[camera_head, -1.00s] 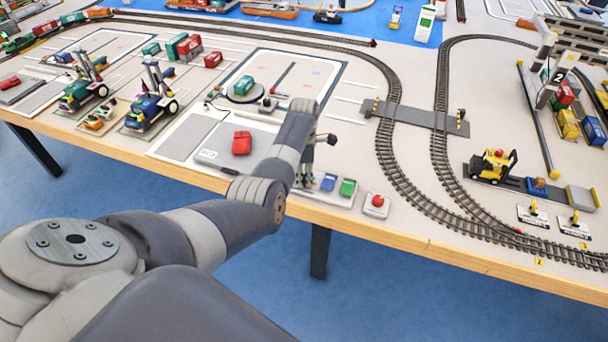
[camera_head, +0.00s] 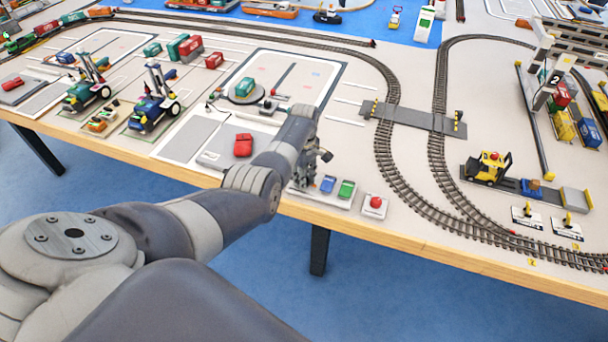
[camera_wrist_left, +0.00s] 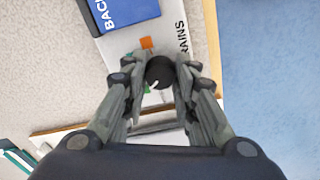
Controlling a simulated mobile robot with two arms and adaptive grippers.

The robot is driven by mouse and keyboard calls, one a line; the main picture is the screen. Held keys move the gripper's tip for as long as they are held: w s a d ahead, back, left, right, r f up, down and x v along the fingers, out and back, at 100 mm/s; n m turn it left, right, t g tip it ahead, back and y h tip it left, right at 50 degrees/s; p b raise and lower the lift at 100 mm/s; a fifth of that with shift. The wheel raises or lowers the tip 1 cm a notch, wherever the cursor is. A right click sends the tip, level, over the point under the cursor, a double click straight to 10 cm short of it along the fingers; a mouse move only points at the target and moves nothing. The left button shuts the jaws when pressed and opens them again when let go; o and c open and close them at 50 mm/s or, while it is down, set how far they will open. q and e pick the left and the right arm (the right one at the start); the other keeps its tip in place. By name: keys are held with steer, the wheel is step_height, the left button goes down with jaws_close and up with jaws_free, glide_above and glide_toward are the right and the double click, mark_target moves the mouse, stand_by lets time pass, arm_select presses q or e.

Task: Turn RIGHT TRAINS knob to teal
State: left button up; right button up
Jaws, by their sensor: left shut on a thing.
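The black round knob (camera_wrist_left: 158,71) is on a pale panel in the left wrist view, beside lettering that ends in "RAINS". A light pointer line on it faces down and slightly left. An orange mark (camera_wrist_left: 147,43) lies above the knob, and a green mark (camera_wrist_left: 147,89) shows partly at its lower left, by a finger. My left gripper (camera_wrist_left: 157,73) is shut on the knob, one finger on each side. In the head view my left gripper (camera_head: 303,180) is at the panel by the table's front edge, and my arm hides the knob. My right gripper is not in view.
A blue button (camera_head: 328,184), a green button (camera_head: 346,189) and a red button (camera_head: 375,202) stand just right of my gripper. A red block (camera_head: 243,145) lies left of my arm. Curved rail track (camera_head: 388,160) runs farther right.

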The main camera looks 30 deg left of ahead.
arm_select(q)
steer(key=m, duration=0.3)
steer(key=shift+m+p, duration=0.35)
steer(key=shift+m, duration=0.05)
steer(key=m, duration=0.3)
steer(key=shift+m, duration=0.3)
steer(key=m, duration=0.4)
steer(key=shift+p, duration=0.35)
steer(key=shift+m, duration=2)
steer(key=o, duration=1.1)
